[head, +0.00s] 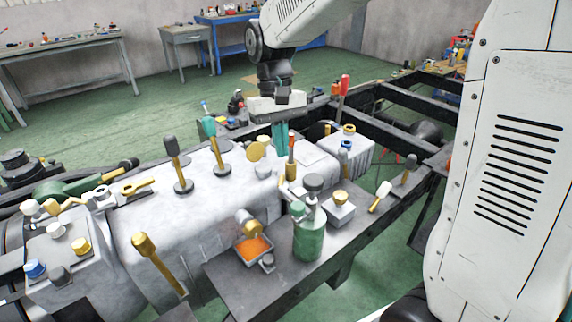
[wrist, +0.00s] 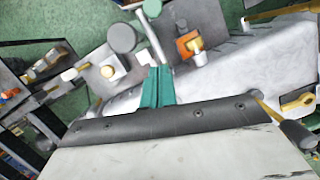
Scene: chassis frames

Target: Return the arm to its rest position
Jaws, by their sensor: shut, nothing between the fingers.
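My white arm reaches in from the right of the head view, bends at a dark wrist joint, and ends in my gripper (head: 280,150). Its teal fingers point down over the middle of the chassis and are shut together with nothing between them. In the wrist view the fingers (wrist: 153,72) also show closed side by side. Below and just right of them stands an orange-and-brass upright piece (head: 291,168). I cannot tell whether the fingertips touch anything.
Tall levers (head: 172,160) rise left of my gripper. A red-topped lever (head: 343,95) stands to its right. Workbenches (head: 65,47) line the back; green floor between is open.

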